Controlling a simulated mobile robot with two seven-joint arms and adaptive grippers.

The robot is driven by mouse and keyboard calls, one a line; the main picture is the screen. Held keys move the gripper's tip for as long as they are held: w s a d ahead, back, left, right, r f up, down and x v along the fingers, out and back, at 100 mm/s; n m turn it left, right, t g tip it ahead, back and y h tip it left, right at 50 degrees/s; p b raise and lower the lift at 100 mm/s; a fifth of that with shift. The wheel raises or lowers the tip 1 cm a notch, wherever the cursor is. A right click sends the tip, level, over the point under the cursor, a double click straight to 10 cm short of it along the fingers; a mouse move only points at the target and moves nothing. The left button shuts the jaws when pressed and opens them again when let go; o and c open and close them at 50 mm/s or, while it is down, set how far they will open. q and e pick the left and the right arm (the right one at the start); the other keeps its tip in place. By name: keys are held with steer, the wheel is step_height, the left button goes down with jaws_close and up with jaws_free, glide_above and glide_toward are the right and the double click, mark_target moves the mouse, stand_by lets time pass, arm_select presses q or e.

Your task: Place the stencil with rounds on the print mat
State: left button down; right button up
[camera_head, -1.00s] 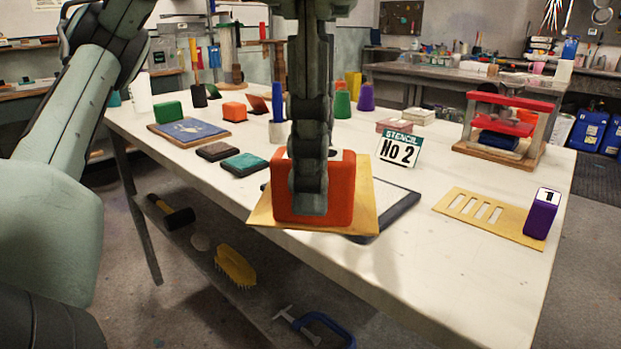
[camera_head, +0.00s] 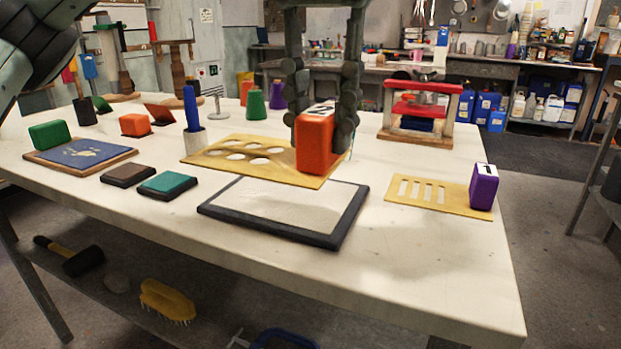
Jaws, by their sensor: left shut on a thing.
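The stencil with rounds (camera_head: 214,152) is a yellow sheet with several round holes and an orange block (camera_head: 314,145) at its right end. My left gripper (camera_head: 323,112) points down, shut on this block, with a finger on either side. The print mat (camera_head: 290,213), a pale panel in a dark frame, lies near the front of the table. The stencil shows behind the mat and hides part of its far edge. I cannot tell whether the stencil touches the table or hangs just above it. My right gripper is not in view.
A yellow slotted stencil (camera_head: 420,191) with a purple block (camera_head: 484,187) lies right of the mat. Brown (camera_head: 128,174) and teal (camera_head: 167,185) pads lie left. A blue-handled tool (camera_head: 191,108) stands by the stencil's left end. The table (camera_head: 420,260) is clear in front.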

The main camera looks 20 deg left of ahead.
arm_select(q)
steer(key=w+f, duration=0.1)
steer(key=w, duration=0.1)
steer(key=w+a+f, duration=0.1)
steer(key=w+f, duration=0.1)
steer(key=w, duration=0.1)
steer(key=w+a+f, duration=0.1)
steer(key=w+f, duration=0.1)
steer(key=w, duration=0.1)
steer(key=shift+w+p, duration=0.1)
steer(key=shift+p, duration=0.3)
steer(key=shift+w+f, duration=0.15)
steer(key=shift+w, duration=0.1)
steer(key=shift+a+f, duration=0.1)
steer(key=shift+f, duration=0.1)
step_height(320, 180, down, 4)
steer(key=shift+r, duration=0.2)
steer(key=shift+f, duration=0.1)
steer(key=c, duration=1.4)
jaws_free()
steer(key=shift+o, duration=0.7)
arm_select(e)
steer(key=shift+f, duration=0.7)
